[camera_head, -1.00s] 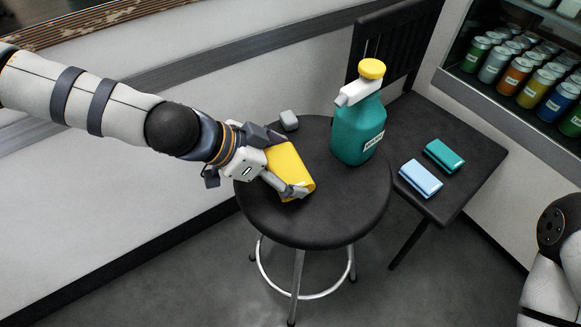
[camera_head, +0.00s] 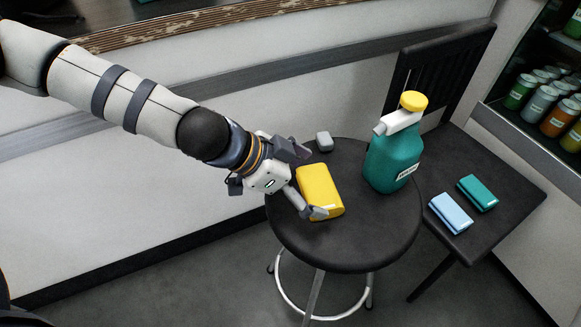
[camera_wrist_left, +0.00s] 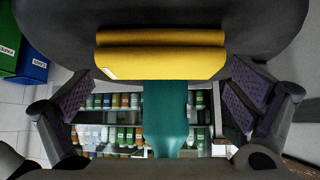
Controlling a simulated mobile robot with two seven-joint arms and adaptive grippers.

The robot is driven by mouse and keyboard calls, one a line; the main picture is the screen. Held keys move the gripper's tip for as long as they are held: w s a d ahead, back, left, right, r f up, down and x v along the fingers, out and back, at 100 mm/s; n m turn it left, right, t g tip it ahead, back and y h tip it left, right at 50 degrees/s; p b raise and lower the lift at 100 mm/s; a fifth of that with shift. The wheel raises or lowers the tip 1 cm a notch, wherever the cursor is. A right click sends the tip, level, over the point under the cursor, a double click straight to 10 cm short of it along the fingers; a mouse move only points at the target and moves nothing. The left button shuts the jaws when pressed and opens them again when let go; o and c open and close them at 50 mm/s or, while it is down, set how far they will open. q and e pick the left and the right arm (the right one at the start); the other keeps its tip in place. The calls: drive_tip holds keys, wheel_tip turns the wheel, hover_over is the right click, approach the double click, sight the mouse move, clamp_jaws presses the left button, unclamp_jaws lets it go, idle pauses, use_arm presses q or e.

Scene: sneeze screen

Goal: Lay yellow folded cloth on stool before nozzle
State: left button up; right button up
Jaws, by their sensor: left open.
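The yellow folded cloth (camera_head: 320,190) lies on the black round stool (camera_head: 345,250), left of the teal spray bottle (camera_head: 392,162). The bottle stands upright on the stool, and its white nozzle (camera_head: 392,124) points left, toward the cloth's side. My left gripper (camera_head: 308,182) is open at the cloth's left edge, with one finger beyond it and one on the near side. In the left wrist view, the cloth (camera_wrist_left: 160,58) lies ahead of the spread fingers (camera_wrist_left: 162,95), with no finger visibly pressing it. My right gripper is out of view.
A black chair (camera_head: 490,235) to the right holds a light blue folded cloth (camera_head: 451,213) and a teal one (camera_head: 478,192). Shelved cans (camera_head: 540,103) stand at far right. The stool's front is clear.

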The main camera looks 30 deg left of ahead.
use_arm(q)
drive_tip(key=w+d+r+p+v, duration=0.1)
drive_tip(key=p+v, duration=0.3)
drive_tip(key=v, duration=0.5)
drive_tip(key=s+a+f+n+g+y, duration=0.1)
drive_tip(key=s+f+n+g+y, duration=0.25)
drive_tip(key=s+f, duration=0.85)
drive_tip(key=s+a+f+n+g+y, duration=0.1)
drive_tip(key=s+n, duration=0.1)
drive_tip(key=s, duration=0.5)
drive_tip(key=s+a+f+n+g+y+p, duration=0.1)
drive_tip(key=s+f+n+g, duration=0.1)
drive_tip(key=s, duration=0.5)
drive_tip(key=s+a+f+n+g+y, duration=0.1)
drive_tip(key=s+f+n, duration=0.1)
drive_tip(key=s, duration=0.5)
drive_tip(key=shift+a+n+g, duration=0.3)
drive_tip(key=shift+n+g, duration=0.05)
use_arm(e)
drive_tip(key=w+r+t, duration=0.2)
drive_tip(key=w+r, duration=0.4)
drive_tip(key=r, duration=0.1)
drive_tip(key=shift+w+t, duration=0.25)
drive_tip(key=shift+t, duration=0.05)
